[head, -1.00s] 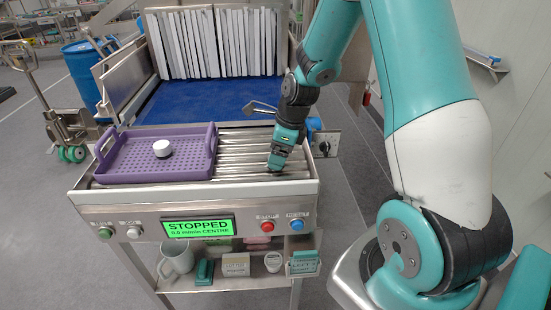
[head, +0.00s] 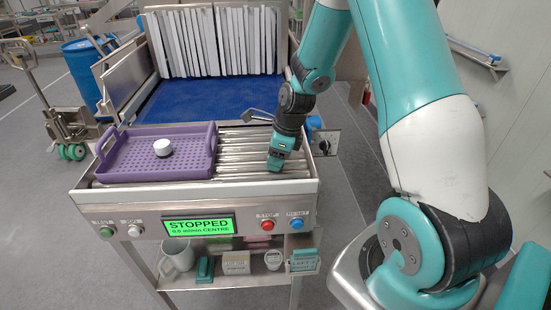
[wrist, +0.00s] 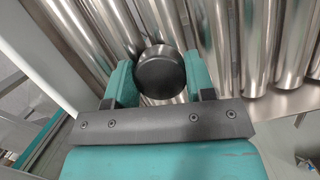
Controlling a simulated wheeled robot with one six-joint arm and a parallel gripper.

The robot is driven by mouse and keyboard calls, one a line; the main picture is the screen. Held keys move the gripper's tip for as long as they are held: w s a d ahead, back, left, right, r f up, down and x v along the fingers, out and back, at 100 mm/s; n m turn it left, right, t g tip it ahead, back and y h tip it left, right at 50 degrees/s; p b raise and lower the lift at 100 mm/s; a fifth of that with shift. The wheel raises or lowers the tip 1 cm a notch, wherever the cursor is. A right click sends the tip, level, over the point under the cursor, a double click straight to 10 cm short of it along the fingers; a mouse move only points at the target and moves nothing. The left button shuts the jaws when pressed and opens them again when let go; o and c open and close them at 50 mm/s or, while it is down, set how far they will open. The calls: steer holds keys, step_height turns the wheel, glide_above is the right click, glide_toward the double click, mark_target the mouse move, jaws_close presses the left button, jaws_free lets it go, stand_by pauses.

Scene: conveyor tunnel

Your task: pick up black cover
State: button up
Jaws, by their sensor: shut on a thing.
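The black cover (wrist: 160,74) is a round, dark, cup-like piece. In the wrist view it sits between the two teal fingers of my gripper (wrist: 159,80), which is shut on it. In the head view my gripper (head: 276,166) is low over the right part of the metal rollers (head: 235,160). There the cover is hidden by the gripper, and I cannot tell whether it touches the rollers.
A purple perforated tray (head: 113,171) lies on the rollers at left, with a small white-topped round item (head: 162,146) in it. The front panel has a green display (head: 198,226) reading STOPPED, a red button (head: 267,225) and a blue button (head: 297,224). Rollers between tray and gripper are bare.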

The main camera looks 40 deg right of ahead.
step_height(320, 180, up, 20)
steer(key=b, duration=0.2)
steer(key=o, duration=0.4)
steer(key=shift+c, duration=0.2)
steer(key=c, duration=0.7)
